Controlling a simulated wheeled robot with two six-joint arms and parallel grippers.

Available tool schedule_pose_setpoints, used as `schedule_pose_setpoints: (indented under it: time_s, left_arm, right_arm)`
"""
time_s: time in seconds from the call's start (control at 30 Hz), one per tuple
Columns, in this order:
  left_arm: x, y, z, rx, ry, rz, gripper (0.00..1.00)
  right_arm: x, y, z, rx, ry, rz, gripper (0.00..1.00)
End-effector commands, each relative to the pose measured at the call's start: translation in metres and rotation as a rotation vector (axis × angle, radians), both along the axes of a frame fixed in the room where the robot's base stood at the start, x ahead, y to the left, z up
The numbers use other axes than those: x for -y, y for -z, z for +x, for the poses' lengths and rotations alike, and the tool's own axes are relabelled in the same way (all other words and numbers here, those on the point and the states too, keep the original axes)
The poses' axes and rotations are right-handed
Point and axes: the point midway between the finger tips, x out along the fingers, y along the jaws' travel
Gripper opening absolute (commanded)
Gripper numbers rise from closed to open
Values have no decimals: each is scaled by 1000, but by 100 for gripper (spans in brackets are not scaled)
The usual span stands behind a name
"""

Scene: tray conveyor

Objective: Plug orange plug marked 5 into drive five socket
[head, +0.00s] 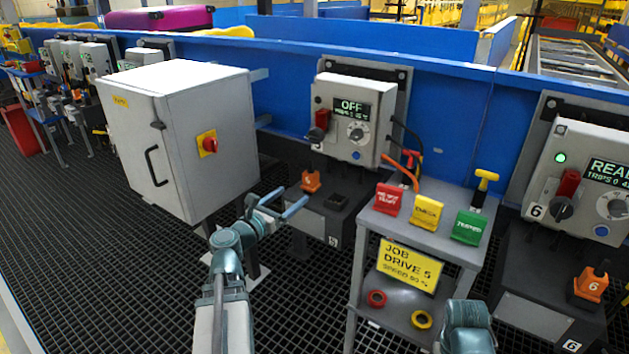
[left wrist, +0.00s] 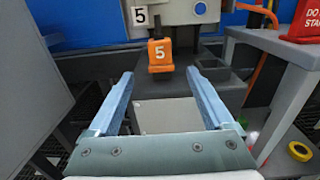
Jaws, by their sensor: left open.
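The orange plug marked 5 (head: 311,182) stands upright on the left part of a dark box top (head: 322,207) under the drive that reads OFF (head: 355,115). A dark square opening (head: 338,199), perhaps a socket, lies to its right and looks empty. In the left wrist view the plug (left wrist: 160,57) is ahead of the fingertips, centred between them, and apart from both. My left gripper (head: 289,204) is open and empty, in front of the box; it also shows in the left wrist view (left wrist: 160,88). My right gripper is out of view.
A grey cabinet (head: 180,130) with a red switch stands to the left. A grey stand (head: 425,237) on the right holds red, yellow and green tags and a yellow job card (head: 409,265) reading drive 5. Another drive and orange plug (head: 591,283) are at the far right.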

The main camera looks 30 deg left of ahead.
Motion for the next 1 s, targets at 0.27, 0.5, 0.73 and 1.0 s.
schedule_pose_setpoints:
  time_s: [0.27,0.5,0.73,1.0]
  left_arm:
    - [2,-1,47,0,4,1,85]
    - [5,-1,80,0,2,1,85]
    - [6,-1,86,0,1,1,85]
    - [7,-6,103,0,3,1,85]
  right_arm:
    - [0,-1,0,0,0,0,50]
    - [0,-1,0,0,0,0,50]
    - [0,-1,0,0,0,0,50]
    - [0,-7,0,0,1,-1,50]
